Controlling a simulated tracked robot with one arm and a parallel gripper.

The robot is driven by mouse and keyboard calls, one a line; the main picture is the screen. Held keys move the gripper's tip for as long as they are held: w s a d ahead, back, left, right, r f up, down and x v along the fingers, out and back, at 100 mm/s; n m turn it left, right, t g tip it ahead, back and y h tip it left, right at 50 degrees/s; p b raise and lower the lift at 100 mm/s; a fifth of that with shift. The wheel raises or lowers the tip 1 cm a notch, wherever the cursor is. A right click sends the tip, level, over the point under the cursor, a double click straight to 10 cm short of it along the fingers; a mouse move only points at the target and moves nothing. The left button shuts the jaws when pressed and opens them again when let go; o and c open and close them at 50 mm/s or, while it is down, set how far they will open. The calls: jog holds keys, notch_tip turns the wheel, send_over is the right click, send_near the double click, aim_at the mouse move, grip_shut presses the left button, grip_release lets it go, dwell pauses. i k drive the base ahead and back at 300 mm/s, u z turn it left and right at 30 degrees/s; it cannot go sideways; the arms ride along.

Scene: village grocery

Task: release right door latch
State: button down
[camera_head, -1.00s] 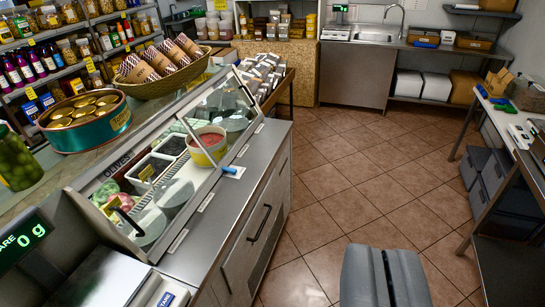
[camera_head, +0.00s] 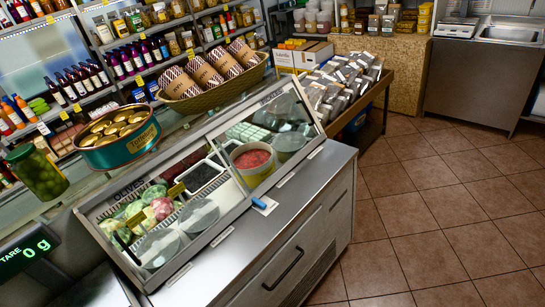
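A glass-fronted deli counter fills the middle of the view, with a left glass door (camera_head: 160,205) and a right glass door (camera_head: 270,128) in metal frames. Both look closed. A black curved handle (camera_head: 307,108) is at the far end of the right door, and another black handle (camera_head: 126,249) is at the near end of the left door. A small blue-and-white piece (camera_head: 264,205) sits on the steel ledge by the meeting of the two doors; I cannot tell whether it is the latch. My gripper is not in view.
A steel worktop (camera_head: 240,250) runs in front of the glass, above a cabinet with a black handle (camera_head: 283,270). Tiled floor (camera_head: 440,220) to the right is clear. A pickle jar (camera_head: 38,172), a tin tub (camera_head: 118,150) and a basket (camera_head: 215,88) stand on top.

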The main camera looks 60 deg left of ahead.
aim_at(263, 206)
jog(key=u, duration=0.4)
jog(key=i, duration=1.1)
jog(key=u, duration=0.6)
